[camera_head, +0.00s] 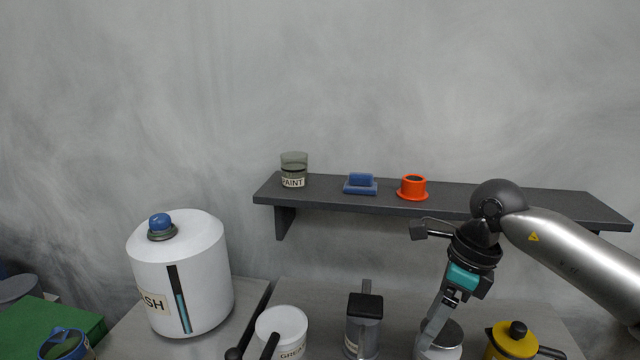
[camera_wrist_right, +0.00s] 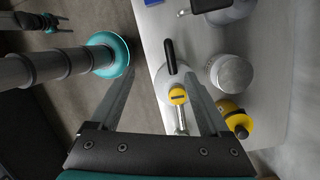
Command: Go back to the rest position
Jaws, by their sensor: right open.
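My right gripper (camera_head: 432,335) hangs at the end of my right arm, which comes in from the right, and points down over the bench. In the right wrist view its two fingers (camera_wrist_right: 159,76) are apart, with nothing held between them. Between and beyond the fingers, a grey vessel with a black handle (camera_wrist_right: 170,57) and a yellow disc (camera_wrist_right: 178,96) shows on the bench below. I cannot tell the height of the fingers above it. My left gripper does not show clearly in either view.
A dark shelf (camera_head: 460,202) holds a paint jar (camera_head: 293,170), a blue block (camera_head: 361,184) and an orange cup (camera_head: 412,188). Below stand a white tank (camera_head: 200,270), a white tub (camera_head: 283,328), a black-topped jar (camera_head: 363,325), a silver canister (camera_head: 450,350) and a yellow pot (camera_head: 512,345).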

